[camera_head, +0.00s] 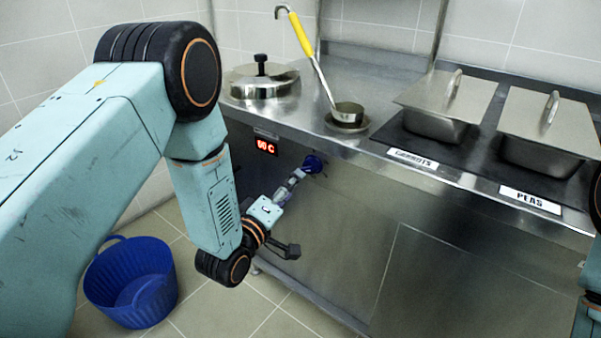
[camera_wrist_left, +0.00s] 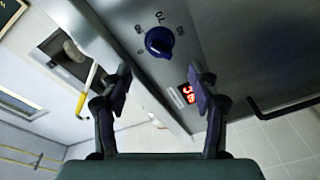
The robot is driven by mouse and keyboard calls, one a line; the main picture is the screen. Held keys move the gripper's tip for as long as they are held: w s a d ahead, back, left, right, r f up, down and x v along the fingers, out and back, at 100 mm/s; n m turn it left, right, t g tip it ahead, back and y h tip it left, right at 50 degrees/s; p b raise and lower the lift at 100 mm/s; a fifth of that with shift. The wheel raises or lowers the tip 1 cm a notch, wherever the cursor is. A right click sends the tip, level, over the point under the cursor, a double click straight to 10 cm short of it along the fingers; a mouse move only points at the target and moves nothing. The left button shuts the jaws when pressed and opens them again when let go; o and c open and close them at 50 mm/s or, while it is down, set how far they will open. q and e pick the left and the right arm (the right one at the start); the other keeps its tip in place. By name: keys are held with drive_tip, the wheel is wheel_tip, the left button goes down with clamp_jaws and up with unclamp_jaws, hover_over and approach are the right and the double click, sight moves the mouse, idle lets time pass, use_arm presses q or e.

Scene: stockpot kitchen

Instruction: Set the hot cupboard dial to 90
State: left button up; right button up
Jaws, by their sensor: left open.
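The blue dial (camera_head: 313,164) sits on the front panel of the steel counter. My left gripper (camera_head: 299,176) is close in front of the dial in the head view. In the wrist view its two fingers (camera_wrist_left: 163,82) are apart with nothing between them, and the dial lies beyond them. Contact with the dial cannot be told. My right gripper is out of view.
A lidded pot (camera_head: 262,80) and a ladle with a yellow handle (camera_head: 301,34) are on the counter. Lidded pans stand behind the carrots label (camera_head: 413,159) and peas label (camera_head: 530,199). A blue tub (camera_head: 132,284) is on the floor at left.

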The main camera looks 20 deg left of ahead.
sight(306, 172)
use_arm(q)
drive_tip(key=w, duration=0.2)
drive_tip(key=w+d+b, duration=0.1)
drive_tip(key=w, duration=0.2)
drive_tip(key=w+d+b, duration=0.1)
drive_tip(key=w, duration=0.1)
drive_tip(key=shift+w+f, duration=0.1)
drive_tip(key=shift+w, duration=0.25)
drive_tip(key=c, duration=1.2)
